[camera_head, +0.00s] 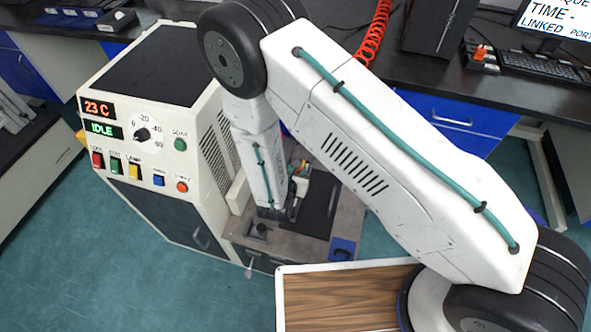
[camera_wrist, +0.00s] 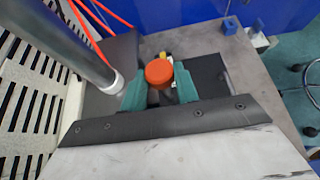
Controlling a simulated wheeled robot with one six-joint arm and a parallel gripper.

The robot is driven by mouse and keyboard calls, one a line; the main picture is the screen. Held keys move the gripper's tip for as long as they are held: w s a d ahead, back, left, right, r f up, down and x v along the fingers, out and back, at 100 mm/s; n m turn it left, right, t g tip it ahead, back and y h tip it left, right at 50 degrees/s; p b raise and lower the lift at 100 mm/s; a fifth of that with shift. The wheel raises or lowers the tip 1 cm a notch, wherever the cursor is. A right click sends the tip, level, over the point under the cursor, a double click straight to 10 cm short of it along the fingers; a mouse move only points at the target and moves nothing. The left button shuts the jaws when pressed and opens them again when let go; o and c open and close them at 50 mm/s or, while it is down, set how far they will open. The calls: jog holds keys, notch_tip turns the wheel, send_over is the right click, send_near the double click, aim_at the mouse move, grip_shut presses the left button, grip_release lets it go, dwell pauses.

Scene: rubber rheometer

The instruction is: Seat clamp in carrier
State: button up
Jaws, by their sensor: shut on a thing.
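In the wrist view my gripper (camera_wrist: 160,87) has teal fingers on both sides of a part with a round orange top (camera_wrist: 158,72), which I take to be the clamp. The gripper is shut on it. The orange top faces the camera, and the lower part is mostly hidden by the fingers and the top. In the head view the gripper is largely hidden by my arm, above the grey work table (camera_head: 290,247) beside the machine. I cannot pick out the carrier with certainty. A dark flat plate (camera_head: 320,207) lies on the table to the right of my wrist.
The machine (camera_head: 165,120) stands at the left, showing 23 C and IDLE. Small blue blocks (camera_wrist: 231,23) sit at the table's far edge. A wooden-topped surface (camera_head: 340,300) is in front.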

jog(key=o, duration=1.1)
jog(key=shift+f, duration=0.1)
jog(key=shift+c, duration=0.2)
jog(key=v, duration=0.7)
jog(key=shift+s, duration=0.4)
jog(key=shift+a, duration=0.1)
